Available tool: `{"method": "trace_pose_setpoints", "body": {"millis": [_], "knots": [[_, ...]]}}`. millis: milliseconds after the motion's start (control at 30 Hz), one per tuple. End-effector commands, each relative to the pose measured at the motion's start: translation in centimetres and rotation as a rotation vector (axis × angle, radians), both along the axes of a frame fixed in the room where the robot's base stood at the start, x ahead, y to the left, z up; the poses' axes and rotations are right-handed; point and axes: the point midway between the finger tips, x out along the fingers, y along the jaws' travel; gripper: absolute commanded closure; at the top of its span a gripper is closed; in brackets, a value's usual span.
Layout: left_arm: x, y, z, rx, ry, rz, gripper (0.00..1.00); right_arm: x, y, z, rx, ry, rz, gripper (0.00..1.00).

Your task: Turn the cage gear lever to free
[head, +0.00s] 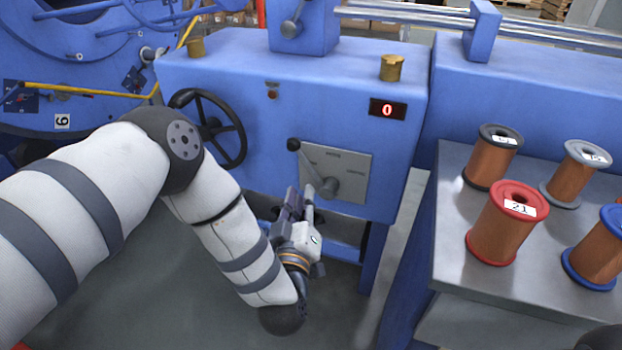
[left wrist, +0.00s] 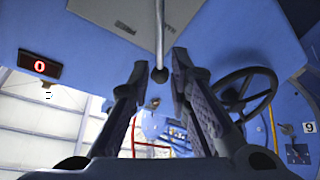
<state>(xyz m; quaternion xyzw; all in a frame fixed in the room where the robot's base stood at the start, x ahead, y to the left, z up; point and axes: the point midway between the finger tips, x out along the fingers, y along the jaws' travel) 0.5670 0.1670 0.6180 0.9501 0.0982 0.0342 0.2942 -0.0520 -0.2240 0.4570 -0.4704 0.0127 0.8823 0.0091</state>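The cage gear lever (head: 309,166) is a thin rod with a black knob (head: 293,145), on a grey plate (head: 352,170) on the blue machine's front. In the head view it points up and left from its round hub (head: 329,187). Its plate lettering is too small to read surely. My left gripper (head: 299,193) is just below the knob, fingers pointing up, apart from it in this view. In the left wrist view the open fingers (left wrist: 160,66) stand either side of the knob (left wrist: 159,75); whether they touch it I cannot tell. My right gripper is not in view.
A black handwheel (head: 210,128) sits left of the plate. A red display (head: 388,109) reading 0 is above right. A grey table (head: 455,240) with several copper spools, one a red-rimmed spool (head: 501,222), stands at right. Open floor lies below the machine.

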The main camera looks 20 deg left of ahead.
Motion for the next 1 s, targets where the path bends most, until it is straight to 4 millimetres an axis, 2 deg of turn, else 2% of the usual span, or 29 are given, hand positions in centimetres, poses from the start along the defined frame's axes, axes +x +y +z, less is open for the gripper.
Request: {"method": "trace_pose_setpoints", "body": {"millis": [300,500,833,900,1000], "knots": [[7.3,1.6,0.0,0.003,0.001,-0.001,0.82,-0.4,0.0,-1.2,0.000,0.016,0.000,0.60],[10.5,2.2,0.0,0.003,0.004,-0.004,0.82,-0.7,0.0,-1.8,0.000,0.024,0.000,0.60],[11.1,2.3,0.2,0.003,0.005,-0.004,0.82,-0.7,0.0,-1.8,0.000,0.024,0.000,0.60],[11.1,2.3,0.2,0.003,0.005,-0.004,0.98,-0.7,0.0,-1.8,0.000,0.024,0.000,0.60],[11.1,2.3,0.2,0.003,0.005,-0.004,1.00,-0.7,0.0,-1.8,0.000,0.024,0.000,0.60]]}}
